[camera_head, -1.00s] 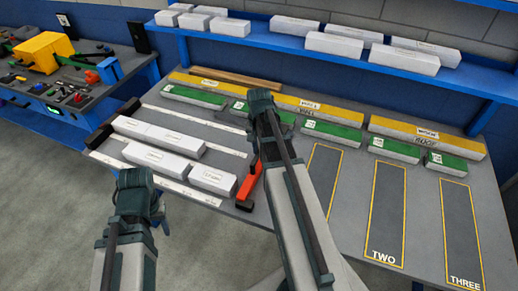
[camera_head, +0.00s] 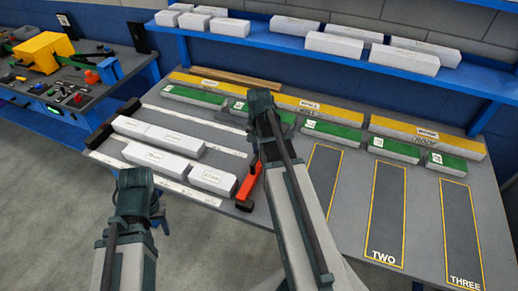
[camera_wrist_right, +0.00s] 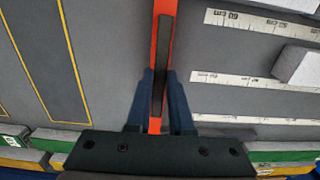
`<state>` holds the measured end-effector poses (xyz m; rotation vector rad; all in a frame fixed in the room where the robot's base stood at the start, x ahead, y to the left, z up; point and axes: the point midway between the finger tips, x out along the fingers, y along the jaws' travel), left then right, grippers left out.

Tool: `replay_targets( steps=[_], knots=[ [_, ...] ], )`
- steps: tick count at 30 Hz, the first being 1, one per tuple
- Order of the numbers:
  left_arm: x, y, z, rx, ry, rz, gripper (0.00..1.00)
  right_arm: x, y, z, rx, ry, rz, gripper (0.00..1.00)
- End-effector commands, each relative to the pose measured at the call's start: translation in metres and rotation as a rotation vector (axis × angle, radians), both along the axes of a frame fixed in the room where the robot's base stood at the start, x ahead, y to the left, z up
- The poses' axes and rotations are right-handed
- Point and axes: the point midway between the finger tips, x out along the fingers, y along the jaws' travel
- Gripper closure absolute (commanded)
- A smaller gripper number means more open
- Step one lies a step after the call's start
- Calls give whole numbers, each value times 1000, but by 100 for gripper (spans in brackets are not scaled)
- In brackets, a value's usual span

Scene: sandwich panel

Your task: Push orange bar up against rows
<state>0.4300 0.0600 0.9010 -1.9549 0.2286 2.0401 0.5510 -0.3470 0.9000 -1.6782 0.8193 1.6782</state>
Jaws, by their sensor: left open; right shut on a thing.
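The orange bar (camera_head: 249,185) lies on the grey table, just right of the ends of the white block rows in the head view. In the right wrist view the orange bar (camera_wrist_right: 164,8) runs lengthwise between my right gripper's fingers (camera_wrist_right: 161,78), which are shut on its dark middle strip. The rows hold white blocks (camera_head: 174,138) and (camera_head: 212,179) along white printed strips (camera_head: 170,187). A gap separates the bar from the block visible in the wrist view (camera_wrist_right: 299,66). My left gripper (camera_head: 136,180) is open and empty, in front of the table edge.
Outlined lanes (camera_head: 385,210) on the right are bare. A blue shelf (camera_head: 255,40) with white blocks stands above the back. A tool bench (camera_head: 70,90) is at left.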

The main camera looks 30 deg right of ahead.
Motion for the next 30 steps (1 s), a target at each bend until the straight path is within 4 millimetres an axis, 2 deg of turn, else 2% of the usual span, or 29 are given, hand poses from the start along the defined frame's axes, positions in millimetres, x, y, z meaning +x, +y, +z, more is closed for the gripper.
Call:
replay_targets(
  steps=[5, 8, 11, 21, 30],
  knots=[
    [0, 0, 0, 0, 0, 0, 50, 4, 3, 0, 0, 0, 1, 100],
    [0, 0, 0, 0, 0, 0, 50, 14, 10, 0, 1, -1, 3, 100],
    [0, 0, 0, 0, 0, 0, 50, 32, 23, 0, 1, -2, 5, 100],
    [0, 0, 0, 0, 0, 0, 50, 114, 85, 0, 3, -2, 5, 100],
    [0, 0, 0, 0, 0, 0, 50, 165, 127, 0, 2, -1, 3, 100]
  ],
)
